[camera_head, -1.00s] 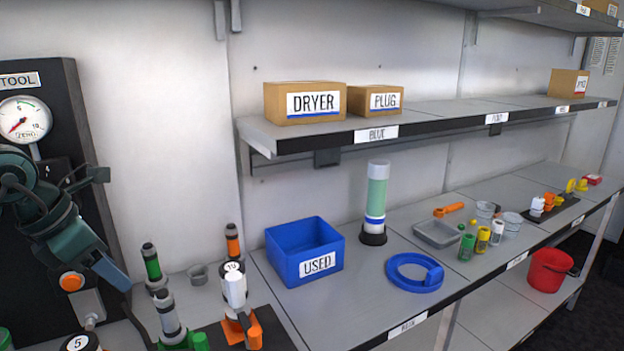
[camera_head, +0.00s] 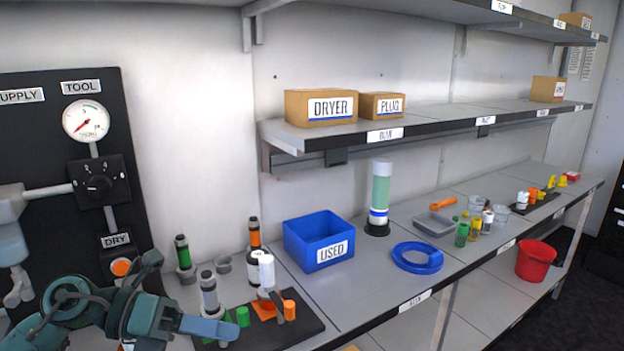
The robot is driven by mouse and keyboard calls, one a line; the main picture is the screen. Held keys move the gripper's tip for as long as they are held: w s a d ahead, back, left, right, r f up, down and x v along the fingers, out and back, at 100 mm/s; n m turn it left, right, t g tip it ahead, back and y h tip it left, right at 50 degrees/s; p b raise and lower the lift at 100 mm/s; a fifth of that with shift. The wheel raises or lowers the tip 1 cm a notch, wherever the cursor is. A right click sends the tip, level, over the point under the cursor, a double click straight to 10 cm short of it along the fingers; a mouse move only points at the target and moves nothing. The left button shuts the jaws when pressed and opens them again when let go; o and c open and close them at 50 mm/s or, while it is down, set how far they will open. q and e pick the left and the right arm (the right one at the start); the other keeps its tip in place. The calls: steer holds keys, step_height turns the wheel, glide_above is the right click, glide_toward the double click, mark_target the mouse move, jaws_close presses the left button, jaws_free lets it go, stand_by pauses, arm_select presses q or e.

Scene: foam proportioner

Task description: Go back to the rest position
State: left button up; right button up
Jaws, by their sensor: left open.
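My left gripper (camera_head: 194,296) is in the lower left of the head view, teal, with its two fingers spread apart. Nothing shows between them that I can say is held. It appears in front of the dark tool stand (camera_head: 310,325) and a grey-topped cylinder (camera_head: 209,290); I cannot tell whether it touches either. My right gripper is not in view.
A black panel (camera_head: 40,130) with a gauge (camera_head: 86,120) and dial stands behind at left. A blue USED bin (camera_head: 315,258), blue ring (camera_head: 416,270) and clear green-filled column (camera_head: 381,185) stand on the bench. A red bucket (camera_head: 534,262) is lower right.

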arm_select(q)
step_height(320, 180, down, 11)
steer(key=n+t+y+p, duration=0.2)
steer(key=n+t+y, duration=0.4)
steer(key=n+t, duration=1.7)
steer(key=s+f+n+g+y, duration=0.4)
steer(key=s+f+n+g, duration=0.8)
steer(key=f+n+g, duration=0.2)
steer(key=shift+s+a+f+n+y+p, duration=0.35)
steer(key=shift+f+n, duration=0.45)
steer(key=shift+n, duration=0.4)
